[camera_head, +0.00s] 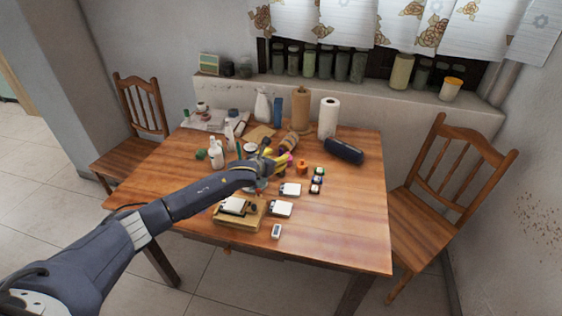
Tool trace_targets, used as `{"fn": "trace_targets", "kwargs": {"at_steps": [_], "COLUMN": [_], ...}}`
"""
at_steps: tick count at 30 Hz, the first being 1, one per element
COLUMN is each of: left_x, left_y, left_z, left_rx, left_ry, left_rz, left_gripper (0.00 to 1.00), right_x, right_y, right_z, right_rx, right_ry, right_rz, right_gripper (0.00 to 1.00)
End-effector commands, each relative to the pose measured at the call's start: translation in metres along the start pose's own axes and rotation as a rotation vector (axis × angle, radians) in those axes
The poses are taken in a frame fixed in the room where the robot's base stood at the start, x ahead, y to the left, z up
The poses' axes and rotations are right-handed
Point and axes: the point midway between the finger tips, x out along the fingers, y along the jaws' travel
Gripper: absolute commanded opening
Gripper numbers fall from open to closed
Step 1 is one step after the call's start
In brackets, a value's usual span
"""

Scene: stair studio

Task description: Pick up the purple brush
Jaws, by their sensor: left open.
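My left gripper (279,163) is over the middle of the wooden table, reaching in from the lower left. It is open, but its fingers are small and partly lost among the objects. A small pink-purple thing (289,158) shows right by the fingertips. It may be the purple brush, but it is too small and too covered to be sure. I cannot tell whether the gripper touches it. My right gripper is not in view.
The table (345,225) is crowded near the gripper with white bottles (215,153), an orange item (302,167) and white boxes (290,189). The table's front right is clear.

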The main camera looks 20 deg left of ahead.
Motion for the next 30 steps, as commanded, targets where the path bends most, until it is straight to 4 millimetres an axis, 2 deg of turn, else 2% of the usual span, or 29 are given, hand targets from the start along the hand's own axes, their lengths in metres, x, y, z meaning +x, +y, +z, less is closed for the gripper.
{"fn": "trace_targets", "kwargs": {"at_steps": [6, 12, 24, 30], "left_x": [0.025, 0.040, 0.043, 0.043], "left_y": [0.001, 0.002, 0.002, 0.002], "left_z": [0.001, 0.001, 0.001, 0.001], "left_rx": [-0.003, -0.001, -0.001, -0.001], "left_ry": [0.000, 0.000, 0.000, 0.000], "left_rz": [0.000, 0.000, 0.000, 0.000], "left_gripper": [0.41, 0.41, 0.42, 0.19], "right_x": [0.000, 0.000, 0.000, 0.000], "right_y": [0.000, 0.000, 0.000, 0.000], "right_z": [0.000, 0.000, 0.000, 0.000], "right_rx": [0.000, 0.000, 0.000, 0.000], "right_ry": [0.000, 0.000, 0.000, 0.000], "right_rz": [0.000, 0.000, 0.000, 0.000], "right_gripper": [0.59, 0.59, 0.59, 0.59]}}
